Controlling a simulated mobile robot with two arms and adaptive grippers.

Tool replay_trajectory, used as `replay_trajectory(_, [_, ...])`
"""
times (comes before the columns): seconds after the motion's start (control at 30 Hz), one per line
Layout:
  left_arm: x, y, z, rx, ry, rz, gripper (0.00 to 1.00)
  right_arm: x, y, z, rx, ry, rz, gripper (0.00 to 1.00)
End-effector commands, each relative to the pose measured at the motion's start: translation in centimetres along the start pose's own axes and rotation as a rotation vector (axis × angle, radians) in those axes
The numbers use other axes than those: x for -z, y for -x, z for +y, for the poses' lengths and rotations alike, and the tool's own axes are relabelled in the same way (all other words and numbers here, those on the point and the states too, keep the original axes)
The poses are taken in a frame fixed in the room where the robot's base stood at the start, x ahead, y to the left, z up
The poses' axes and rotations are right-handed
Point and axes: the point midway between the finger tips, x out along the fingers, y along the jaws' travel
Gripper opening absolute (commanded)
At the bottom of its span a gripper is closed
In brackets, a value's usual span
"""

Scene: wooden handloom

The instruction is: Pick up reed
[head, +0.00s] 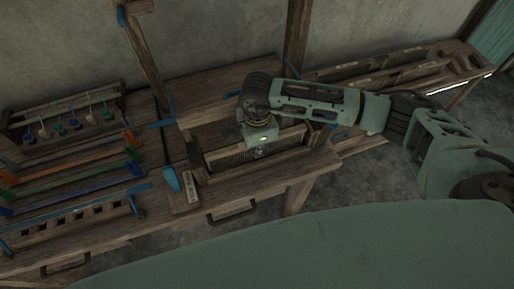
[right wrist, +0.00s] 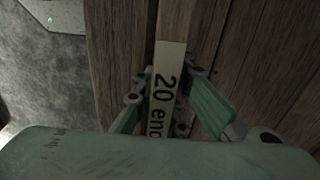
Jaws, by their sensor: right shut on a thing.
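The reed (right wrist: 165,92) shows in the right wrist view as a narrow wooden bar with a pale label reading "20 end"; the rest of the label is cut off. My right gripper (right wrist: 163,78) has a finger on each side of the bar and is shut on it. In the head view my right gripper (head: 260,150) points down at the wooden bench, over a recess where a comb-like strip (head: 232,156) shows. The gripper and arm partly hide this spot. My left gripper is not in view.
A rack with small hanging pieces (head: 68,124) and rows of coloured bars (head: 75,170) fill the left of the bench. A pale labelled piece (head: 188,188) lies beside a blue part (head: 171,180). Wooden posts rise behind. A long wooden tray (head: 385,68) stands at the back right.

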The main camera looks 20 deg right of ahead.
Motion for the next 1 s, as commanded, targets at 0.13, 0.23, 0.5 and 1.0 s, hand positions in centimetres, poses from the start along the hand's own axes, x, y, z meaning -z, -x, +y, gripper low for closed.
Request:
replay_trajectory(0.13, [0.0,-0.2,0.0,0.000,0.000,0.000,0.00,0.0,0.7,-0.1,0.003,-0.001,-0.002,0.00])
replay_trajectory(0.23, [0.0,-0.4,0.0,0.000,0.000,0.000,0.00,0.0,1.7,-0.1,0.003,0.000,-0.001,0.00])
replay_trajectory(0.5, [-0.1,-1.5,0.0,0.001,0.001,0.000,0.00,0.0,6.4,-0.1,0.006,0.003,-0.001,0.00])
replay_trajectory(1.0, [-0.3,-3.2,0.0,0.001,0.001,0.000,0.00,0.0,15.8,-0.1,0.004,0.001,0.001,0.00])
